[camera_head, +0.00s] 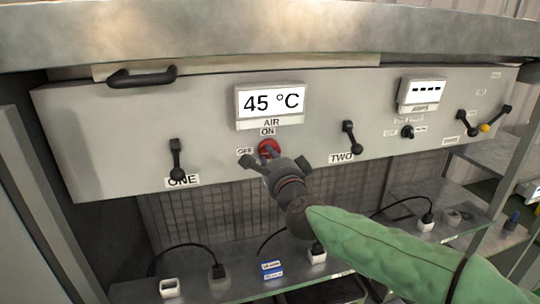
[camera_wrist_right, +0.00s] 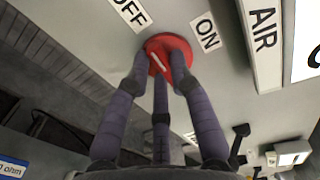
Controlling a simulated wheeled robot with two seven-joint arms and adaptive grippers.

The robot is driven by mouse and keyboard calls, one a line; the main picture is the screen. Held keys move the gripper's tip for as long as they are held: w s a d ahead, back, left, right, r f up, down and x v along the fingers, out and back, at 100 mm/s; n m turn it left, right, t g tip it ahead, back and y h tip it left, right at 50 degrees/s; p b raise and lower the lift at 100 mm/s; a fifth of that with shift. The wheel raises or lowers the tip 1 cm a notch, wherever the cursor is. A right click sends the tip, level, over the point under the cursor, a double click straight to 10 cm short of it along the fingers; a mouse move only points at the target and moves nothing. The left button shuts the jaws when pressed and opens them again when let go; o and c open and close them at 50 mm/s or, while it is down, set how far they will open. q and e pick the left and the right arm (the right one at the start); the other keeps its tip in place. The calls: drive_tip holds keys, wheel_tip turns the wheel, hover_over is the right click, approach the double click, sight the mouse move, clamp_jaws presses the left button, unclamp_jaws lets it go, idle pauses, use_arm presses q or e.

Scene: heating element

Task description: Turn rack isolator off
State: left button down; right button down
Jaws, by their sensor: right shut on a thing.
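A red round knob (camera_head: 269,148) sits on the grey front panel below the AIR label, with OFF to its left and ON above it. In the right wrist view the red knob (camera_wrist_right: 168,55) has a white line slanting toward its upper left, on the OFF label's side. My right gripper (camera_head: 274,161) reaches up to the knob from the lower right. In the wrist view the gripper's three fingers (camera_wrist_right: 161,72) are closed around the knob and partly hide it. My left gripper is not in view.
The panel carries a display reading 45 °C (camera_head: 271,101), a lever marked ONE (camera_head: 177,160), a lever marked TWO (camera_head: 350,138) and a smaller dashed display (camera_head: 421,93). Two more levers are at the right end. A shelf (camera_head: 225,287) with plugs and cables lies below.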

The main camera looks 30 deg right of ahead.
idle(0.6)
drive_tip(key=c, duration=1.1)
unclamp_jaws()
drive_tip(key=v, duration=1.2)
drive_tip(key=shift+f, duration=0.1)
